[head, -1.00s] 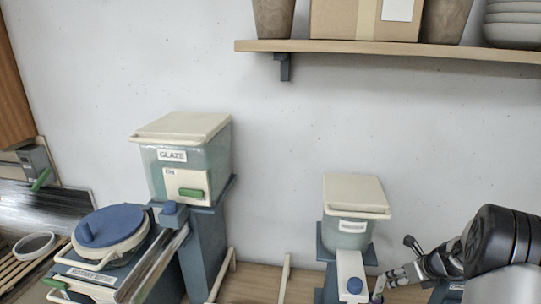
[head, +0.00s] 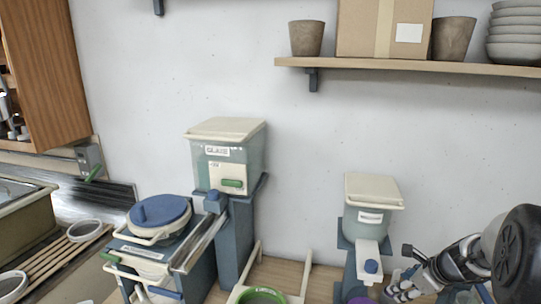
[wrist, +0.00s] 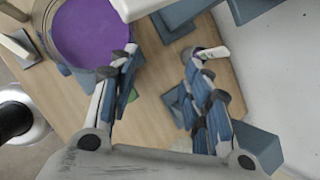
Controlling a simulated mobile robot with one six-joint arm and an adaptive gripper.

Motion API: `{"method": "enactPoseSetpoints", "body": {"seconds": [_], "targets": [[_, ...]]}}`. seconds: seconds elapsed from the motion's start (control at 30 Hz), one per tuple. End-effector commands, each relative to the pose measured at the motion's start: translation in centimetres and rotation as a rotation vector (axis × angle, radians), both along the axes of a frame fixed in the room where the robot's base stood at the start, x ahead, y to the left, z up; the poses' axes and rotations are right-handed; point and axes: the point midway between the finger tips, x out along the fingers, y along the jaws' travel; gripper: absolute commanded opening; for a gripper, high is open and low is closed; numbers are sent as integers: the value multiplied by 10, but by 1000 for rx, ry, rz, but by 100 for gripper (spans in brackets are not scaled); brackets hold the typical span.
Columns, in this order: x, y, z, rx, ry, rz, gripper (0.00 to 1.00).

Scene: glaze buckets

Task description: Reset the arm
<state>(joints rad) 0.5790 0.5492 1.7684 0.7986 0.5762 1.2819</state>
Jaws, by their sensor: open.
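My gripper (head: 400,272) is at the lower right of the head view, just right of the smaller white-lidded bucket (head: 372,190) and its stand. A round container of purple glaze (wrist: 88,32) is beyond the left finger in the wrist view. A white-tipped piece (wrist: 213,52) lies near the right fingertip; I cannot tell whether they touch.
A larger GLAZE bucket (head: 228,160) on a tall stand and a blue-lidded machine (head: 160,212) are to the left. A green bowl (head: 262,297) sits at the bottom edge. A shelf (head: 430,67) with pots and a box hangs above. The wall between is clear.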

Motion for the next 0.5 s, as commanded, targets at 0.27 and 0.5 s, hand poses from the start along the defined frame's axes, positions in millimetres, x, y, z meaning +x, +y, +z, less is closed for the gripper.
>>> {"method": "enactPoseSetpoints", "body": {"seconds": [0.27, 0.5], "targets": [[-43, 97, 83, -261, -49, 530, 44], [-137, 186, 140, -590, -97, 1167, 44]]}}
